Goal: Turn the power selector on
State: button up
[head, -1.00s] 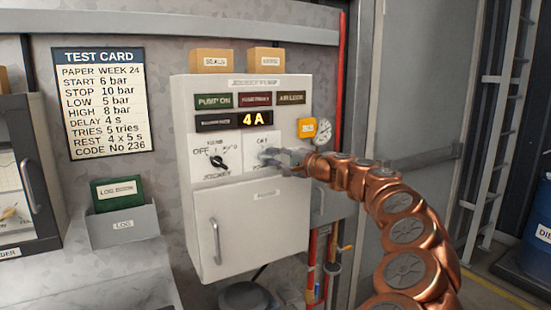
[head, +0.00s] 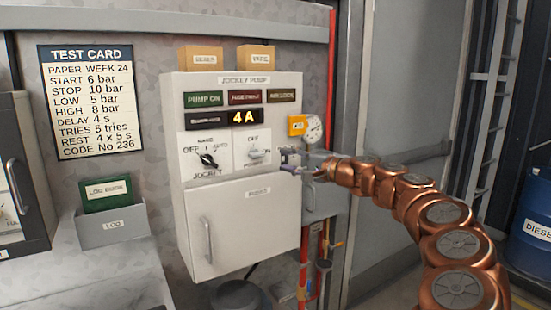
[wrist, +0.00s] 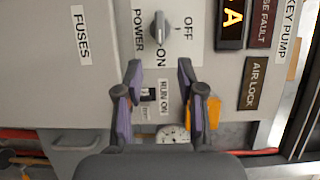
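The power selector (head: 256,152) is a small grey knob on the right half of the white switch plate on the jockey pump box. In the wrist view, the knob (wrist: 158,28) lies with its long axis in line with the ON mark and across the direction of OFF. My gripper (head: 284,156) is just right of the knob in the head view, apart from it. In the wrist view my gripper (wrist: 157,72) has its two purple fingers spread, with nothing between them, and the knob is beyond the tips. My gripper hides the ON label in the head view.
A black jockey selector (head: 208,160) sits left of the power selector. The display (head: 243,117) reads 4A. An orange-yellow block (head: 297,125) and a gauge (head: 314,129) are close to the box's right side. A red pipe (head: 331,80) runs behind my arm.

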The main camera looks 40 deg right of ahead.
jog(key=v, duration=0.3)
jog(key=shift+s+d, duration=0.1)
jog(key=shift+s, duration=0.1)
dwell(0.4)
jog(key=a+n+g+y, duration=0.4)
jog(key=a+n+g, duration=0.25)
jog(key=a, duration=1.55)
jog(key=s+a+f+n+g, duration=0.2)
jog(key=s+a+f, duration=0.1)
jog(key=a, duration=0.2)
jog(key=s+a+f+n+g+h, duration=0.1)
jog(key=s+a+f+n+g, duration=0.1)
jog(key=s+a, duration=0.3)
jog(key=s+a+f+n+g, duration=0.1)
jog(key=s+a+f, duration=0.15)
jog(key=a, duration=0.35)
jog(key=s+a+f+n+g+h+p, duration=0.1)
jog(key=s+a+f+n+g+h, duration=0.25)
jog(key=s+f, duration=0.7)
jog(key=s+d+f+g+h, duration=0.2)
jog(key=s+d+f, duration=0.1)
jog(key=s, duration=0.4)
jog(key=s+d+f+g+h, duration=0.2)
jog(key=s+d+f+h, duration=0.1)
jog(key=s, duration=0.5)
notch_tip(320, 180, down, 3)
jog(key=shift+s+d+r+m, duration=0.15)
jog(key=shift+d+m, duration=0.15)
jog(key=shift+d, duration=0.55)
